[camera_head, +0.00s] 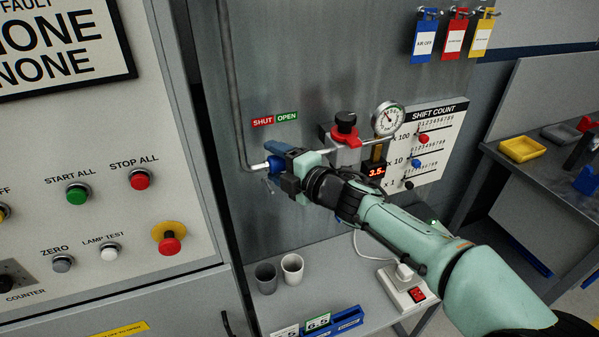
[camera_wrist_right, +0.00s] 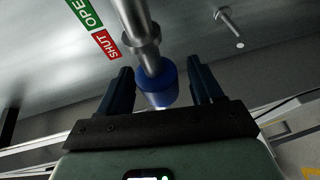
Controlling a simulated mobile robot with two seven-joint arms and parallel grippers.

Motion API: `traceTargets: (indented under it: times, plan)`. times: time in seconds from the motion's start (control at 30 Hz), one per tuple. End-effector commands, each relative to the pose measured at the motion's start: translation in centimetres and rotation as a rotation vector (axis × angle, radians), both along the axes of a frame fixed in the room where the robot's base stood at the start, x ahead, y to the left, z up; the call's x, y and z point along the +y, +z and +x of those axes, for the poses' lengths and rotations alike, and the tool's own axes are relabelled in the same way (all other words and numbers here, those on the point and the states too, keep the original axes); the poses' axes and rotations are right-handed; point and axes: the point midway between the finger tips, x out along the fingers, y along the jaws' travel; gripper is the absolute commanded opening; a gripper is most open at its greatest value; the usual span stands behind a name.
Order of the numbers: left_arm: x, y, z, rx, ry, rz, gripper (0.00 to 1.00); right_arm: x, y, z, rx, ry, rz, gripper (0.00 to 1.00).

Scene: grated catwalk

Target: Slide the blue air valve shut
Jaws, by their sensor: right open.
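The blue air valve (camera_head: 273,164) is a short blue sleeve on the grey pipe, low on the wall panel below the red SHUT and green OPEN labels (camera_head: 275,119). In the right wrist view the blue sleeve (camera_wrist_right: 157,86) sits between my two dark blue fingers. My right gripper (camera_head: 274,160) is open around the valve, and its wrist view (camera_wrist_right: 162,88) shows a gap on each side of the sleeve. In the head view the gripper partly hides the valve and the pipe beside it. My left gripper is not in view.
A red-handled regulator (camera_head: 345,128) and a pressure gauge (camera_head: 388,118) are right of the valve, above my forearm. A button panel (camera_head: 110,215) stands at the left. Two cups (camera_head: 292,268) and a power strip (camera_head: 407,290) are on the shelf below.

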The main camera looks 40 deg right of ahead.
Motion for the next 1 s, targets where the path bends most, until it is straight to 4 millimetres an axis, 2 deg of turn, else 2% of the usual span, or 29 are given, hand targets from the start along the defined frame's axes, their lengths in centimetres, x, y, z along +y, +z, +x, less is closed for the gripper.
traceTargets:
  times: [0.3, 0.5, 0.7, 1.0]
  plan:
    - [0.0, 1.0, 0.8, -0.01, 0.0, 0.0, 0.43, -0.5, 1.4, -7.1, -0.005, 0.001, -0.002, 0.65]
    - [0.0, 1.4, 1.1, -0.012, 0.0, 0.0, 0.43, -0.7, 1.7, -10.1, -0.004, 0.003, 0.001, 0.65]
    - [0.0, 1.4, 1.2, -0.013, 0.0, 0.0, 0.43, -0.8, 1.7, -11.2, -0.001, 0.003, 0.001, 0.65]
    - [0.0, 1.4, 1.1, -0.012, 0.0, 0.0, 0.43, -0.8, 1.7, -11.2, 0.0, 0.004, 0.002, 0.65]
